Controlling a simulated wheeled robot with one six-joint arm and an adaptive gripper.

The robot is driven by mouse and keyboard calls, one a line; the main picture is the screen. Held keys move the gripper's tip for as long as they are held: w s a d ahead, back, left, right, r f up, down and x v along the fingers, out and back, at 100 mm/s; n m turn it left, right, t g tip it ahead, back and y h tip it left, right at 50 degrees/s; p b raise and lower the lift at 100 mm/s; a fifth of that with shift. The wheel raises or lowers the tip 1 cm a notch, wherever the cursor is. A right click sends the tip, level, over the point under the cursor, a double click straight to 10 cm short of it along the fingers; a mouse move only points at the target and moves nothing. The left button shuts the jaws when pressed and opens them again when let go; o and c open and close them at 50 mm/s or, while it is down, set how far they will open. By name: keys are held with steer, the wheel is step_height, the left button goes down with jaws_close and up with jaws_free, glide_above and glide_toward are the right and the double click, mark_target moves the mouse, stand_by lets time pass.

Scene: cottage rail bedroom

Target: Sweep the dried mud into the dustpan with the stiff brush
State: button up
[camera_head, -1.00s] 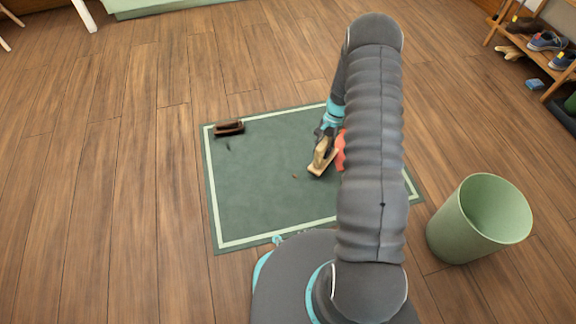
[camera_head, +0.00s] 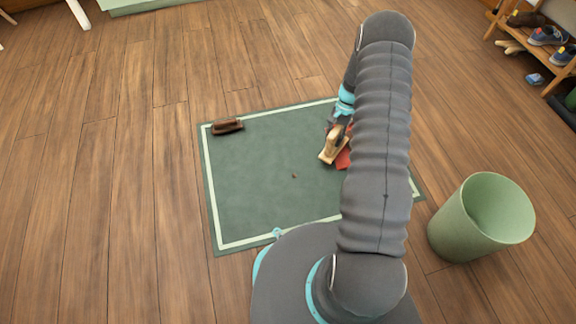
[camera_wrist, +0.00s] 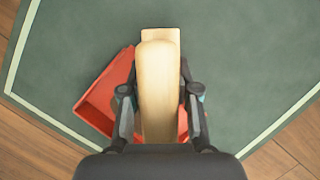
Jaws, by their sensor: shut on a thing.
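My gripper (camera_wrist: 160,92) is shut on a pale wooden brush (camera_wrist: 158,55), one finger on each side of it. The brush also shows in the head view (camera_head: 331,149), at the right part of the green mat; its bristles are hidden. The red dustpan (camera_wrist: 104,94) lies under and beside the brush in the wrist view, partly covered by my gripper. In the head view the dustpan (camera_head: 344,159) is mostly hidden behind my arm. A small dark speck, perhaps dried mud (camera_head: 295,175), lies on the mat left of the brush. I cannot tell what is inside the pan.
The green mat (camera_head: 250,200) has a pale border and lies on a wooden floor. A dark brown block-like object (camera_head: 228,126) sits at its far left corner. A green bin (camera_head: 470,225) stands to the right. A shoe rack (camera_head: 525,45) is at the far right.

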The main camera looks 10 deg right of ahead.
mark_target(334, 133)
steer(key=shift+r+p, duration=1.65)
steer(key=shift+r, duration=1.5)
